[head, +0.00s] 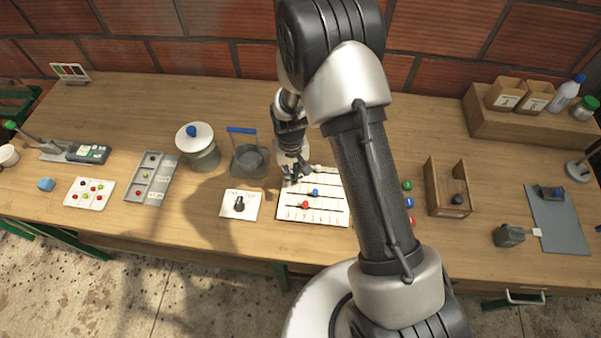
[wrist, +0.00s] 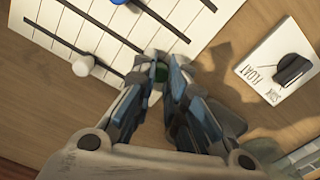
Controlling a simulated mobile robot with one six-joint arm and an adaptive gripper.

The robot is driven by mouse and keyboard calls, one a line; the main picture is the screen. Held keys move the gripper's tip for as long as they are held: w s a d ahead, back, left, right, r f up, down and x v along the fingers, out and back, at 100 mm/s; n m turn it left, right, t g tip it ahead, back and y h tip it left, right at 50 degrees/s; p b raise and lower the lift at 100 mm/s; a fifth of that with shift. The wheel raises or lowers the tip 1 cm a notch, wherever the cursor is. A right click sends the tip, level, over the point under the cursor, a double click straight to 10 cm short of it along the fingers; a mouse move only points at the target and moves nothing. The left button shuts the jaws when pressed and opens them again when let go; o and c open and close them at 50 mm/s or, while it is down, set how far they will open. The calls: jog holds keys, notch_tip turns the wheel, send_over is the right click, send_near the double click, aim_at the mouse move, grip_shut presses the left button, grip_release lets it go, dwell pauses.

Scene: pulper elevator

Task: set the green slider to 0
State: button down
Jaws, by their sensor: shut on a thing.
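The slider panel (head: 335,216) is a white board with several dark rails, right of the FLOAT card in the head view. My gripper (head: 293,180) is over its upper left part. In the wrist view my gripper (wrist: 163,82) is shut on the green slider (wrist: 161,71), whose knob shows between the fingertips. The green slider is near the panel edge that faces the FLOAT card. The fingers hide its rail end, and I cannot read its scale value. The blue slider (head: 315,193) and red slider (head: 305,204) are lower on the panel.
The FLOAT card (wrist: 262,83) with a black knob is close beside the panel. A grey container with a blue handle (head: 247,160) and a lidded pot (head: 203,153) stand to the left. A wooden box (head: 434,190) stands right of my arm.

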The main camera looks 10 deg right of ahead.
jog(key=shift+a, duration=0.15)
jog(key=c, duration=1.5)
grip_release()
jog(key=shift+c, duration=0.2)
notch_tip(320, 180, up, 12)
